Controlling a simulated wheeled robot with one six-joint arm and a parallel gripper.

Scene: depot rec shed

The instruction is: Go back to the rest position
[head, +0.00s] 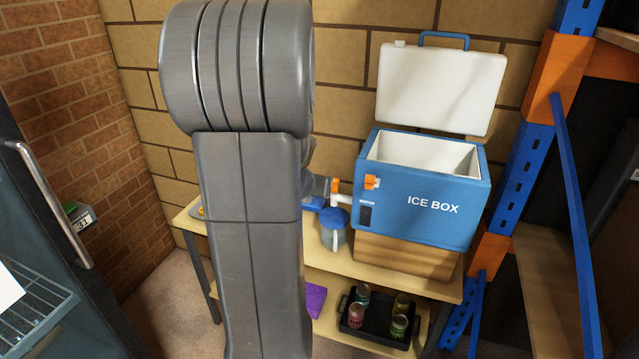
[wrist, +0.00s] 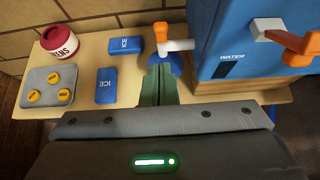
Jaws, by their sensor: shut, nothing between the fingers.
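My gripper (wrist: 158,80) shows in the wrist view with its green fingers together and nothing between them. It points over the wooden bench (wrist: 222,103), close to a white tap with an orange handle (wrist: 158,57) at the left side of the blue ice box (wrist: 222,58). Whether the fingers touch the tap or the blue-lidded jug behind them I cannot tell. In the head view my arm hides most of the gripper. The ice box (head: 425,205) stands there with its white lid raised, and the jug (head: 335,238) is beside it.
Blue ice packs (wrist: 107,85), a grey plate with yellow discs (wrist: 47,92) and a red-and-white tin (wrist: 60,43) lie left of the fingers. A blue rack (head: 513,180) stands right; a glass-door cabinet (head: 50,200) left.

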